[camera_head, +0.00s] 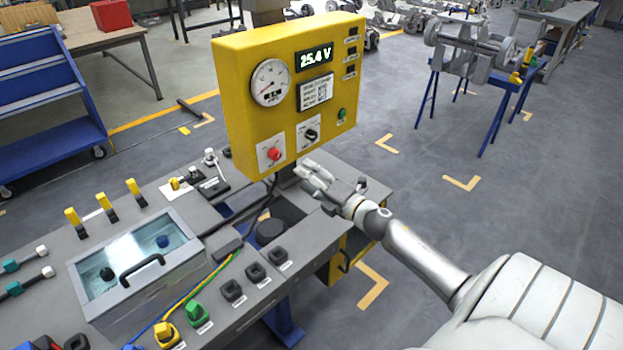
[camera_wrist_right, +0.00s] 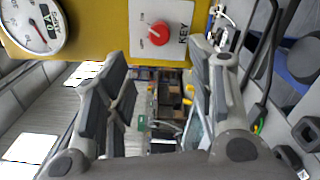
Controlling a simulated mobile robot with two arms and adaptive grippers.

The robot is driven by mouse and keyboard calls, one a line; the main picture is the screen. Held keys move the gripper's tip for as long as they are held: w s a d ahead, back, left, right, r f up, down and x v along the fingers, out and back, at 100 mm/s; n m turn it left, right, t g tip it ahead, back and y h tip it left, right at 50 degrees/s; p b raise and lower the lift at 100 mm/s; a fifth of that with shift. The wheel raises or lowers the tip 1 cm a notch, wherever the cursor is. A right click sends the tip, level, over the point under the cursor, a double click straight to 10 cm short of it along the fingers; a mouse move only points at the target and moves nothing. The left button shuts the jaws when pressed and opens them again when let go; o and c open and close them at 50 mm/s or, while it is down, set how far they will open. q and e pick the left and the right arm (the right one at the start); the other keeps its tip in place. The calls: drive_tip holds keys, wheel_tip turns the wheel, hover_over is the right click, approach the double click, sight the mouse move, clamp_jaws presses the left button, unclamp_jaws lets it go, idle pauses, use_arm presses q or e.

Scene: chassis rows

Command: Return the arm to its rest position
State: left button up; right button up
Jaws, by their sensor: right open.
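My right gripper (camera_head: 316,180) is open and empty in the head view, just below the yellow panel box (camera_head: 232,95) and above the grey bench (camera_head: 230,312). Its arm comes in from the lower right. In the right wrist view its two fingers (camera_wrist_right: 158,105) are spread with nothing between them. Beyond them a red key switch (camera_wrist_right: 158,34) shows on a white plate; the same red knob (camera_head: 274,154) is at the box's lower left in the head view. My left gripper is in neither view.
The box carries a round gauge (camera_head: 270,82), a display reading 25.4 V (camera_head: 314,59), a black rotary knob (camera_head: 311,134) and a green button (camera_head: 342,114). A glass-lidded case (camera_head: 135,258) sits on the bench at left. A blue stand (camera_head: 468,75) is behind.

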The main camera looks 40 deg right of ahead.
drive_tip(key=shift+s, duration=0.3)
idle(0.4)
drive_tip(key=s+a+f+m+g+h, duration=0.1)
drive_tip(key=s+f+m+g, duration=0.3)
drive_tip(key=f, duration=0.8)
drive_tip(key=s+a+f+m+g+h, duration=0.1)
drive_tip(key=s+f+m, duration=0.4)
drive_tip(key=f, duration=0.6)
drive_tip(key=s+f+m+g+h, duration=0.1)
drive_tip(key=s+f+m+g, duration=0.35)
drive_tip(key=f, duration=0.75)
drive_tip(key=s+a+f+m+g, duration=0.2)
drive_tip(key=s+a+f, duration=0.4)
drive_tip(key=s, duration=0.5)
drive_tip(key=s+a+f+m+g+y, duration=0.1)
drive_tip(key=s+a+f, duration=0.5)
drive_tip(key=s, duration=0.6)
drive_tip(key=s+a+f+m+g, duration=0.3)
drive_tip(key=s+a+f, duration=0.3)
drive_tip(key=s, duration=0.6)
drive_tip(key=shift+a+f+g+y, duration=0.2)
drive_tip(key=shift+f+g+y, duration=0.2)
drive_tip(key=shift+f+g, duration=0.45)
drive_tip(key=shift+s+f, duration=0.1)
